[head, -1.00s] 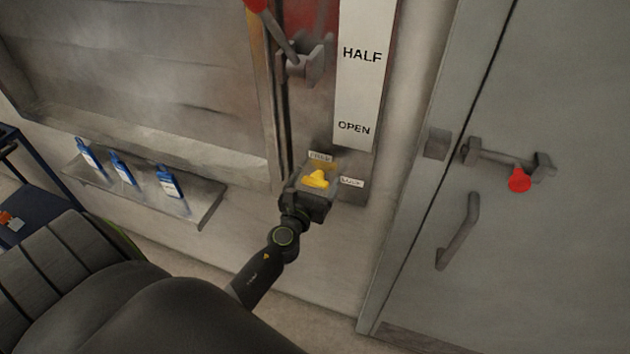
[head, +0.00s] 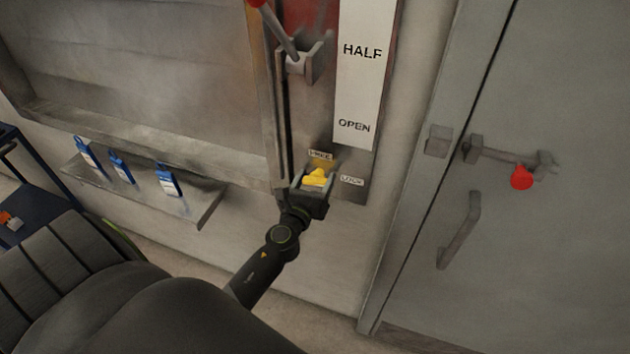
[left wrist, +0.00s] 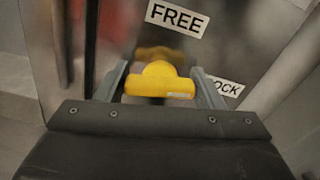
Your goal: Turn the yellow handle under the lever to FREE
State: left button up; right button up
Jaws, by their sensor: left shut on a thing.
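The yellow handle (head: 316,178) sits low on the metal panel, under the lever (head: 290,42) with its red knob. The FREE label (head: 320,155) is just above the handle and the LOCK label (head: 352,181) is to its right. In the left wrist view the handle (left wrist: 160,82) shows as a thick yellow bar lying across, with a rounded hub. My left gripper (head: 312,188) is shut on the handle, a finger at each side; the fingers (left wrist: 160,90) also show in the left wrist view. My right gripper is out of view.
A white strip (head: 356,85) reading HALF and OPEN runs up the panel. A grey door (head: 540,90) with a red-knobbed latch (head: 521,177) stands at right. A metal shelf (head: 205,205) with blue-and-white tags or bottles is at left.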

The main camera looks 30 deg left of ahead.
pick_arm(q)
jog(key=n+b, duration=0.1)
jog(key=n, duration=0.3)
jog(key=shift+a+f+n, duration=0.1)
jog(key=shift+n, duration=0.2)
jog(key=n+b, duration=0.1)
jog(key=n, duration=0.2)
jog(key=shift+f+n+b, duration=0.1)
jog(key=shift+n+b, duration=0.2)
jog(key=shift+b, duration=0.1)
jog(key=n+b, duration=0.1)
jog(key=n, duration=0.2)
jog(key=shift+n, duration=0.3)
jog(key=shift+n+b, duration=0.95)
jog(key=shift+n, duration=0.85)
jog(key=o, duration=1)
